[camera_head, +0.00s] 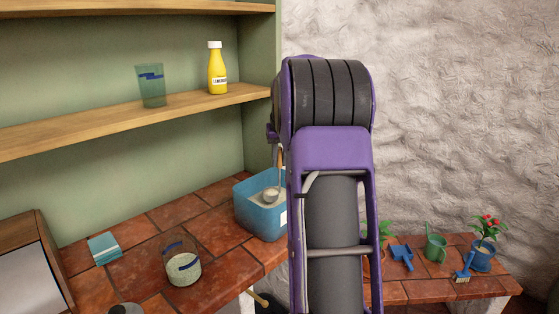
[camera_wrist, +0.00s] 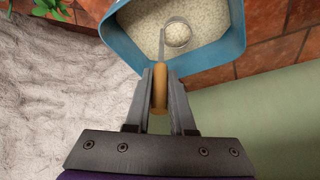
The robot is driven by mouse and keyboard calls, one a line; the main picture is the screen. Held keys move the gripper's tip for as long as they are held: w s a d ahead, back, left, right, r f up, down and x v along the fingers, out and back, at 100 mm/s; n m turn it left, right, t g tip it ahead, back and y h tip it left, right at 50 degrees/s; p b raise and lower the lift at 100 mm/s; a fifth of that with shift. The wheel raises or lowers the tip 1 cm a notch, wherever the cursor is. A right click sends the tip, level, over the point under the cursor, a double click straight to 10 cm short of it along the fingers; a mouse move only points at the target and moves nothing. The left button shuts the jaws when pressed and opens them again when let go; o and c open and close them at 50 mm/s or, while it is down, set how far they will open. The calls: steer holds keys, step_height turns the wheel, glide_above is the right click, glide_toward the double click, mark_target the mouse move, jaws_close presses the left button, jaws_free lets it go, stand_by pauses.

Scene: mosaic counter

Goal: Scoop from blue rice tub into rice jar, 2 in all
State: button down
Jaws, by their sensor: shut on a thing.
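The blue rice tub (camera_head: 262,218) stands on the tiled counter at the back, partly hidden by my arm. It also shows in the wrist view (camera_wrist: 123,53), with pale rice (camera_wrist: 215,42) inside. My gripper (camera_wrist: 160,76) is shut on the wooden handle of a scoop (camera_wrist: 178,33). The scoop's round metal bowl is inside the tub, at or just above the rice; I cannot tell which. The bowl also shows in the head view (camera_head: 271,195) and looks to have rice in it. The rice jar (camera_head: 183,266) is clear glass with a blue mark and holds some rice, left of the tub.
A shelf (camera_head: 120,122) above holds a green glass (camera_head: 151,86) and a yellow bottle (camera_head: 217,70). Potted plants and small tools stand on a lower ledge at right. Tiles between jar and tub are clear.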

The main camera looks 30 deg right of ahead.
steer(key=shift+r+p, duration=1)
steer(key=shift+r, duration=3)
